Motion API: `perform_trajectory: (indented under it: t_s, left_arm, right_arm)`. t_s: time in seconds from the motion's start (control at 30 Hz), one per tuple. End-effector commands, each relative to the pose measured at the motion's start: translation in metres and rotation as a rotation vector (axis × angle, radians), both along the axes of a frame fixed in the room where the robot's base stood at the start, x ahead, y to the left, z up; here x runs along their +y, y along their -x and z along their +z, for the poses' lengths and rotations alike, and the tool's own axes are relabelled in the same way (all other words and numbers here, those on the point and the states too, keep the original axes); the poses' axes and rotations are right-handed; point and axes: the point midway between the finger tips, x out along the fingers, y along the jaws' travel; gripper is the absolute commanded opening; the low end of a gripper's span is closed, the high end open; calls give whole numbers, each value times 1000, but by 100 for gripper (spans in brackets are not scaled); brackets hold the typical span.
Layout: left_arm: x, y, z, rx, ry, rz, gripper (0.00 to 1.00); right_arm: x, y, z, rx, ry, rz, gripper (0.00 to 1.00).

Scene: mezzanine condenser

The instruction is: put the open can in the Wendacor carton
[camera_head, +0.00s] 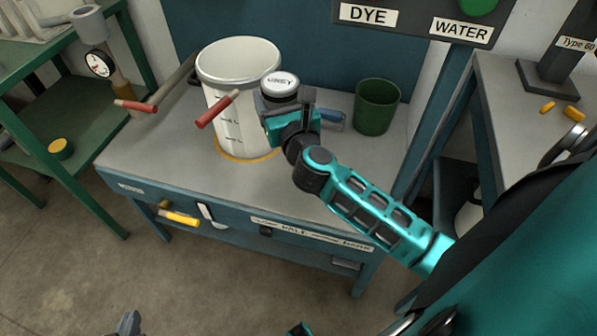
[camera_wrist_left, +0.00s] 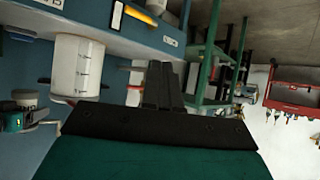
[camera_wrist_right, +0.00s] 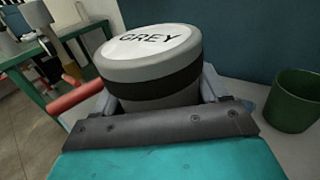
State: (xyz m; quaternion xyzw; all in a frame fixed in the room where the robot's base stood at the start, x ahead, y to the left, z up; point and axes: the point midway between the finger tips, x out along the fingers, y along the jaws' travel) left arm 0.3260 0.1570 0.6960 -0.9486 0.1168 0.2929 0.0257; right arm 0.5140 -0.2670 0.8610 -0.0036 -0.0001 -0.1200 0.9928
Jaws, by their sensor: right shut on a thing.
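My right gripper (camera_head: 288,112) is shut on a grey round can (camera_head: 279,85) with a dark band and a white top marked GREY. The can (camera_wrist_right: 150,65) fills the middle of the right wrist view, upright or slightly tilted, its top covered. It is held beside the tall white bucket, above the workbench. My left gripper (camera_head: 128,324) shows only its dark tips at the bottom edge of the head view. In the left wrist view its fingers (camera_wrist_left: 160,85) are together, with nothing seen between them. No carton with a readable Wendacor name is in view.
The white graduated bucket (camera_head: 238,105) stands on the grey workbench (camera_head: 160,150), near red-handled levers (camera_head: 136,106). A dark green open bin (camera_head: 376,107) stands to the right. A green-framed table (camera_head: 50,60) is at left, another bench (camera_head: 508,105) at right. Floor in front is clear.

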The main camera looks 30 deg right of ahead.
Motion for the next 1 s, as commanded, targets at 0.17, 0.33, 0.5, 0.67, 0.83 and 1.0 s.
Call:
perform_trajectory:
  t_s: [0.17, 0.33, 0.5, 0.67, 0.83, 1.0]
  left_arm:
    - [-6, -3, -6, -8, 8, -13, 0]
    - [-9, -5, -24, -4, 11, -22, 0]
    - [-9, -7, -48, -14, 11, -24, 0]
    - [-8, -6, -73, -10, 9, -23, 0]
    - [-8, -5, -85, -5, 8, -23, 0]
    - [-9, -5, -89, -2, 10, -25, 0]
  right_arm:
    - [-11, -12, -20, -2, -6, -34, 0]
    - [-11, -12, -61, 1, -4, -34, 0]
    - [-11, -12, -106, 0, -3, -34, 0]
    - [-11, -13, -144, -1, -3, -33, 0]
    - [-11, -12, -166, -2, -4, -34, 0]
    - [-11, -12, -178, -2, -5, -34, 0]
